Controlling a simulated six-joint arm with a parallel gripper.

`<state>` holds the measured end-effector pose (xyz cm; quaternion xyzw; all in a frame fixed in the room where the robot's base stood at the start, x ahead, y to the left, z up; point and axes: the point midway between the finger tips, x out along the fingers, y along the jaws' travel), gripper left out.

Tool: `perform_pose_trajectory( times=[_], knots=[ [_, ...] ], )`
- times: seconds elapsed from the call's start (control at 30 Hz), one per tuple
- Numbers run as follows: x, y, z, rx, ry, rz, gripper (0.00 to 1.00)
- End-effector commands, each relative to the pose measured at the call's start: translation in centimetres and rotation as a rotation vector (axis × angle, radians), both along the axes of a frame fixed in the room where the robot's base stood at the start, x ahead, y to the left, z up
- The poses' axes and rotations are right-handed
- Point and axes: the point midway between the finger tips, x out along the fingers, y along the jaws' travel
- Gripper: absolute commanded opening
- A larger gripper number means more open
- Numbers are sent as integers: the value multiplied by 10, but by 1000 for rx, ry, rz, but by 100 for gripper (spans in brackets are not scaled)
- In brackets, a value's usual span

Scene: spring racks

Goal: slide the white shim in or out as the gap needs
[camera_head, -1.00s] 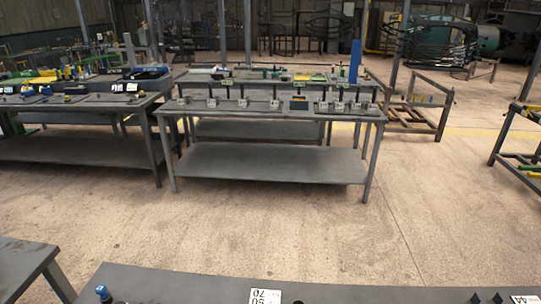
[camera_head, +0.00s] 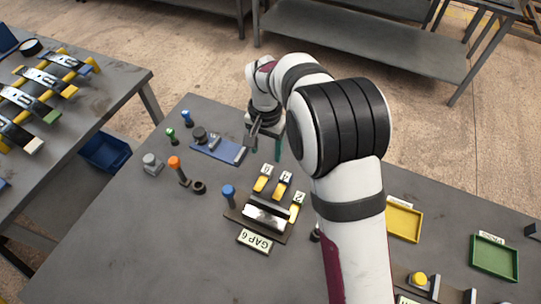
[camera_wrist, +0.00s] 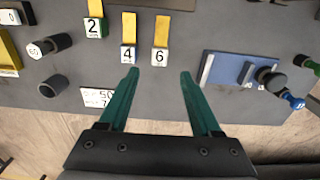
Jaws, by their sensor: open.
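My gripper (camera_wrist: 158,75) is open, its two green fingers apart with bare grey bench between them. It also shows in the head view (camera_head: 265,135), above the bench by the blue plate (camera_head: 219,150). A dark fixture with a shiny metal block (camera_head: 267,213) stands in the head view, with a label (camera_head: 255,241) reading GAP 6. Beside it lie yellow strips with white number tags; in the wrist view the tags read 2 (camera_wrist: 95,27), 4 (camera_wrist: 129,54) and 6 (camera_wrist: 160,56), just beyond my fingertips. I cannot clearly pick out a white shim; my arm hides part of the bench.
A blue-topped peg (camera_head: 229,194), an orange-topped peg (camera_head: 175,163) and a grey ring (camera_head: 199,187) stand on the bench. A yellow tray (camera_head: 403,221) and green tray (camera_head: 494,256) are at right. The front-left bench is clear.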

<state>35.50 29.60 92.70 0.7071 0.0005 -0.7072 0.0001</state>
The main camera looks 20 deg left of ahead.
Motion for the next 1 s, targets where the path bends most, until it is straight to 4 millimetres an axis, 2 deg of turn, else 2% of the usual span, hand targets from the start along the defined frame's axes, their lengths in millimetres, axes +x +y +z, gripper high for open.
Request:
perform_pose_trajectory(
  times=[0.1,0.2,0.3,0.47,0.7,0.77,1.0],
  knots=[
    [-1,-1,-35,-2,3,0,65],
    [-1,-1,-57,-2,3,-1,65],
    [0,-1,-71,-1,2,-1,65],
    [0,-1,-80,0,1,-1,65],
    [0,-1,-81,0,0,-1,65],
    [0,-1,-81,1,0,-1,58],
    [0,-1,-81,1,0,-1,15]
  ],
)
